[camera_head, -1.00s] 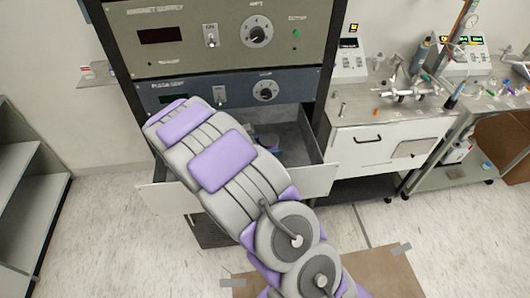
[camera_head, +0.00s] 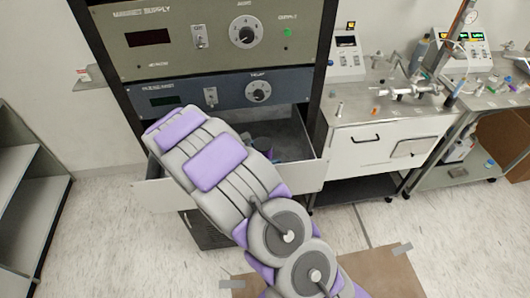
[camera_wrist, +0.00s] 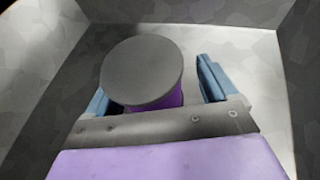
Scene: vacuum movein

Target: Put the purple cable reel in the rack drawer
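The purple cable reel (camera_wrist: 141,72) has a grey round top flange and a purple core, and appears upright in the wrist view. It is inside the open rack drawer (camera_head: 309,176), whose grey walls and floor (camera_wrist: 264,70) surround it. My gripper (camera_wrist: 158,85) reaches into the drawer with its blue fingers spread on either side of the reel. A clear gap shows between the reel and the right finger; the left finger is partly hidden by the flange. In the head view my arm hides most of the gripper and the drawer's left part.
The rack's instrument panels (camera_head: 225,38) stand directly above the drawer. A white bench (camera_head: 375,135) with lab equipment is close on the right. Grey shelves (camera_head: 25,190) stand at the far left. The floor (camera_head: 120,240) between shelves and rack is clear.

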